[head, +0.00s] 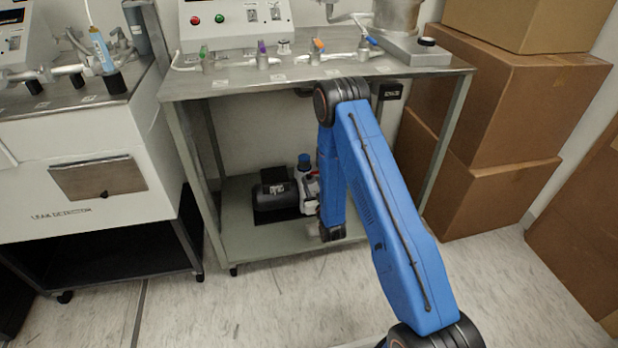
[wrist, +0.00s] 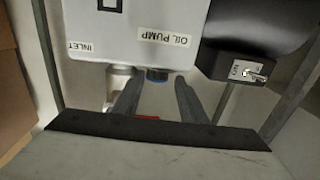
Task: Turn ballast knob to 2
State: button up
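The oil pump (head: 275,195) sits on the cart's lower shelf, with a black motor body and a white block. In the wrist view the white pump housing (wrist: 120,35) has "INLET" and "OIL PUMP" labels. A small blue, dark-edged round part (wrist: 157,75) shows below the "OIL PUMP" label. It may be the ballast knob; no setting numbers are readable. My gripper (wrist: 158,92) is open, its two grey fingers apart and pointing at the housing near this part. I cannot tell whether they touch it. In the head view my arm partly hides the pump's right side.
A black switch box (wrist: 248,72) is on the motor, right of my fingers in the wrist view. The cart's tabletop (head: 300,75) with valves is above, and its legs flank the shelf (head: 275,240). Cardboard boxes (head: 500,110) stand at right, a leak detector cart (head: 70,150) at left.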

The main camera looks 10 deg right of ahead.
aim_at(310, 178)
jog(key=shift+w+a, duration=0.15)
jog(key=shift+w, duration=2.3)
jog(key=shift+c, duration=0.6)
grip_shut()
